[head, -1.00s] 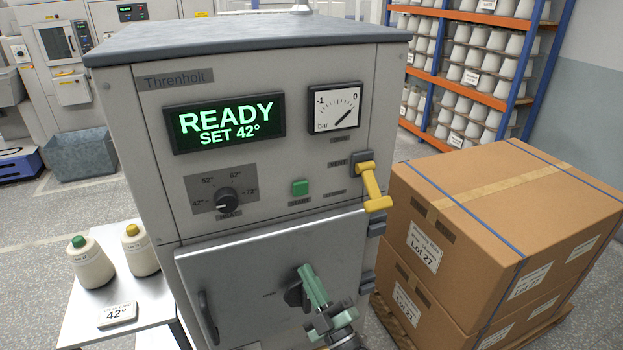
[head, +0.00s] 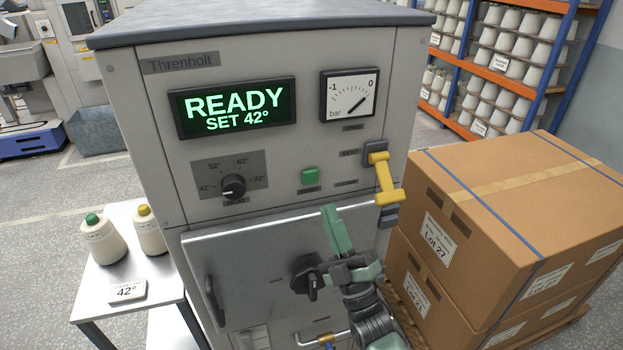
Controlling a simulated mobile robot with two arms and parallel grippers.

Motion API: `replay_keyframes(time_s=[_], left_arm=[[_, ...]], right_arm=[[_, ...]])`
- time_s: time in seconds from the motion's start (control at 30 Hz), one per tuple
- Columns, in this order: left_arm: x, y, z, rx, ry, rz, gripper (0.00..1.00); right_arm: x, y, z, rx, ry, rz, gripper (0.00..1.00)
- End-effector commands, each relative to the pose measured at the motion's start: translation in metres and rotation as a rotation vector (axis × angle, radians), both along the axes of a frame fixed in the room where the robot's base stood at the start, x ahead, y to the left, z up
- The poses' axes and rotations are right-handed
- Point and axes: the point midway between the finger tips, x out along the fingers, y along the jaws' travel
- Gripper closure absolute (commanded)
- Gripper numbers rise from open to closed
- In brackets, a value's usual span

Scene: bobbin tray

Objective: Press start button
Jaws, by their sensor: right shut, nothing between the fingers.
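The green start button (head: 310,176) sits on the front panel of the grey Threnholt machine (head: 250,59), below and left of the gauge. The display (head: 235,106) reads "READY SET 42°". My right gripper (head: 330,212) is shut and empty, its green fingers pointing up just below and right of the button. A gap shows between the fingertips and the button in the picture; the depth between them is hard to judge. My left gripper is not in view.
A yellow vent lever (head: 383,180) is right of the button. The heat knob (head: 233,186) is to the left. The door handle (head: 306,281) is beside my right gripper. Stacked cartons (head: 520,215) stand at the right; a side table (head: 155,272) holds two cones at the left.

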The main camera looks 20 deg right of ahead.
Motion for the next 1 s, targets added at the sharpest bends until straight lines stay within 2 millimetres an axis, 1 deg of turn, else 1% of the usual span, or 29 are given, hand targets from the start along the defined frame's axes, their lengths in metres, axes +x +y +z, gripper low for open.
replay_keyframes(time_s=[0.3, 0.5, 0.7, 1.0], left_arm=[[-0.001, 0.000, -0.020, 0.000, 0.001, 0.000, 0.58], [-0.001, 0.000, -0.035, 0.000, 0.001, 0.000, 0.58], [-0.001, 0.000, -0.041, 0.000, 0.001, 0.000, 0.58], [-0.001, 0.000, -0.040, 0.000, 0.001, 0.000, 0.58]], right_arm=[[0.043, 0.002, -0.002, -0.001, -0.003, 0.000, 1.00], [0.067, 0.002, -0.003, 0.000, -0.002, -0.001, 1.00], [0.079, 0.003, -0.001, 0.000, 0.000, 0.000, 1.00], [0.081, 0.003, 0.000, 0.000, 0.000, 0.000, 1.00]])
